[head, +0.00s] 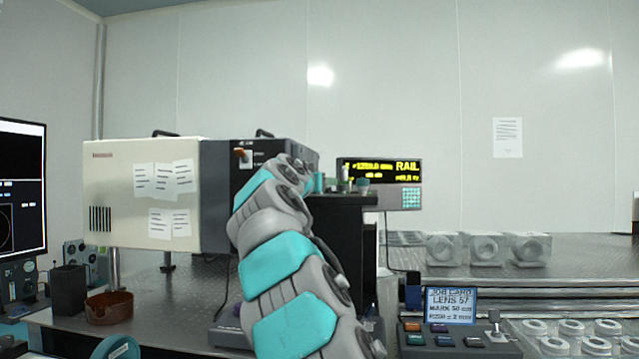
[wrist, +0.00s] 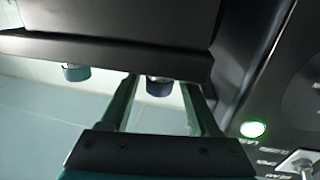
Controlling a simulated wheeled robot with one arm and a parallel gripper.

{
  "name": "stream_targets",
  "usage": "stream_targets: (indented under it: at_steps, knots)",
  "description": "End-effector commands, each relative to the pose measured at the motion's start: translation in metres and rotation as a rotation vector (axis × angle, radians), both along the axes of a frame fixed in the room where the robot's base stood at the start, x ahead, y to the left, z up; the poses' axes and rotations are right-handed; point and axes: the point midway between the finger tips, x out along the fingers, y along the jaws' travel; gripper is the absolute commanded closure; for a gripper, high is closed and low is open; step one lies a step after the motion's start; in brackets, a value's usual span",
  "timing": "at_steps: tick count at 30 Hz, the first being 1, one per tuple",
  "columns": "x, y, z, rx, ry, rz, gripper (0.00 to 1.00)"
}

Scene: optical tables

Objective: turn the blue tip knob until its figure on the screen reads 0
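The blue knob (wrist: 159,87) shows in the wrist view, under the edge of a dark housing (wrist: 110,45). My gripper (wrist: 160,88) has its two fingers on either side of this knob. A gap shows on each side, so it is open and not gripping. A second, dark teal-grey knob (wrist: 76,72) sits to the left, outside the fingers. In the head view, the display (head: 380,170) has yellow figures, with "RAIL" at the right; its smaller figures are too blurred to read. My arm hides the gripper and the blue knob there.
A cream and black cabinet (head: 140,200) stands behind my arm. A monitor (head: 22,190) is at far left, with a brown dish (head: 110,307) near it. A job card (head: 451,306), a button panel (head: 455,338) and ring-shaped mounts (head: 530,248) are at right. A green light (wrist: 252,129) glows beside my gripper.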

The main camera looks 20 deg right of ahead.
Motion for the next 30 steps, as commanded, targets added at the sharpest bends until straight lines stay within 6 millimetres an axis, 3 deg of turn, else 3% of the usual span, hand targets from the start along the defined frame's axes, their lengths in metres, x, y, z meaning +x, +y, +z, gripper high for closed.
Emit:
stream_targets:
  at_steps: [11,30]
  knots:
    - [-0.002,0.002,0.000,-0.001,0.001,-0.001,0.33]
    - [-0.052,0.050,0.000,0.000,0.000,-0.001,0.33]
